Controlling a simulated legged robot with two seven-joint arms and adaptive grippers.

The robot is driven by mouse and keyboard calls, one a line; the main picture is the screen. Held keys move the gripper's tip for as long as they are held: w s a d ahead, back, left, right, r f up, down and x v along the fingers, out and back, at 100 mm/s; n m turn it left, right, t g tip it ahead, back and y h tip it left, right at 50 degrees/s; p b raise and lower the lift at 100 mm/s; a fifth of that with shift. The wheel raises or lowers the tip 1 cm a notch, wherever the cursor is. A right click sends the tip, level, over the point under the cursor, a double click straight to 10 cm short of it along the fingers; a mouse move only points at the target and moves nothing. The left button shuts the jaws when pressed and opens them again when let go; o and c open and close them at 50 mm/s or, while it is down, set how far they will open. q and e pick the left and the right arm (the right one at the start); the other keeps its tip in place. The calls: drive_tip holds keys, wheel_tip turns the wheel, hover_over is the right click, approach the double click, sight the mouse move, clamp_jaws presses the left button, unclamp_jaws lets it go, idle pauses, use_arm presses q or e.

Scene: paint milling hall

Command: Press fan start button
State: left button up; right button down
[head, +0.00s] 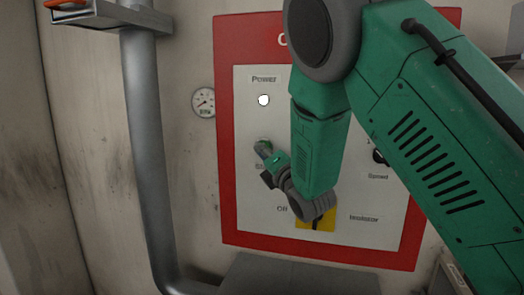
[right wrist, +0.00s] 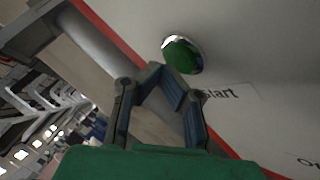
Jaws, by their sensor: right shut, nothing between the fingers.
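The green start button (head: 264,142) sits on the white panel, partly covered by my right gripper (head: 262,151) in the head view. In the right wrist view the round green button (right wrist: 183,55) has a shiny metal rim and shows just beyond the fingers, above a label ending in "tart". My right gripper (right wrist: 155,70) is shut and empty, its tips close to the button and slightly to its left in that view. I cannot tell whether they touch. My left gripper is not in view.
The red-bordered control panel (head: 228,160) carries a white power lamp (head: 263,100), a speed knob (head: 379,156) and a yellow isolator plate (head: 327,221), partly behind my arm. A round gauge (head: 204,102) and a grey pipe (head: 146,150) are to the left.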

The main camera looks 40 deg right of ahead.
drive_tip(key=shift+s+a, duration=0.2)
drive_tip(key=shift+a, duration=0.1)
drive_tip(key=shift+s+a+b, duration=0.25)
drive_tip(key=shift+s+a, duration=0.6)
drive_tip(key=shift+a, duration=0.15)
drive_tip(key=shift+s+a+b, duration=0.25)
drive_tip(key=shift+s+a, duration=0.55)
drive_tip(key=shift+a, duration=0.2)
drive_tip(key=shift+d, duration=0.15)
